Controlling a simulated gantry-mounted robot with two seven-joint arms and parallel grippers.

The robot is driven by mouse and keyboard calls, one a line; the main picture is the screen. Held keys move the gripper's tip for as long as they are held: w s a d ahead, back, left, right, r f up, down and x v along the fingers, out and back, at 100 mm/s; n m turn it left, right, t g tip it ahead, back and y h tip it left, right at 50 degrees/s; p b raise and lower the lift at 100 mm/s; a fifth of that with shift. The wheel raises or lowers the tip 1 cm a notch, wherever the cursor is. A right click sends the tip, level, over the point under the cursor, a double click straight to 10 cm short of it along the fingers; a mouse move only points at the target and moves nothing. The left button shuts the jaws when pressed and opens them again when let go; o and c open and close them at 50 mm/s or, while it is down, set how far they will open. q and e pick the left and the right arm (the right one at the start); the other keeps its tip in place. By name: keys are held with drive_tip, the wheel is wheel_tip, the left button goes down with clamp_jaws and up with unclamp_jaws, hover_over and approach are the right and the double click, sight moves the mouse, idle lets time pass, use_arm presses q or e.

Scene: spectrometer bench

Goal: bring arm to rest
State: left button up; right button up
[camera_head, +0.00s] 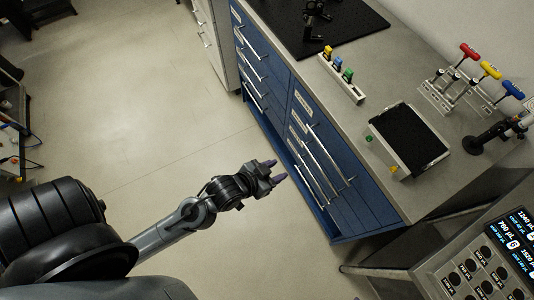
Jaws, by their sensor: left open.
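My left arm comes in from the lower left over the floor. My left gripper (275,173) is open and empty, with purple fingertips. It hangs in front of the blue drawer cabinet (345,205), apart from the drawer handles as far as I can see. My right gripper is not in view.
The bench top (345,108) carries a rack with coloured pieces (342,75), a tray with a black pad (409,138), a stand of coloured-handled tools (470,80) and a black breadboard (320,22). A control panel (490,265) stands lower right. The floor (130,95) is clear.

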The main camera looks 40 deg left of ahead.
use_arm(q)
drive_tip(key=shift+s+a, duration=0.15)
drive_tip(key=shift+a, duration=0.05)
idle(0.3)
drive_tip(key=s+a+f+g+y, duration=0.1)
drive_tip(key=s+a+f+g, duration=0.1)
drive_tip(key=s+g, duration=0.7)
wheel_tip(320, 180, up, 32)
drive_tip(key=s+t+p, duration=0.1)
drive_tip(key=p, duration=3)
drive_tip(key=shift+s+f+t, duration=0.15)
drive_tip(key=shift+f+t, duration=0.1)
drive_tip(key=shift+t, duration=0.05)
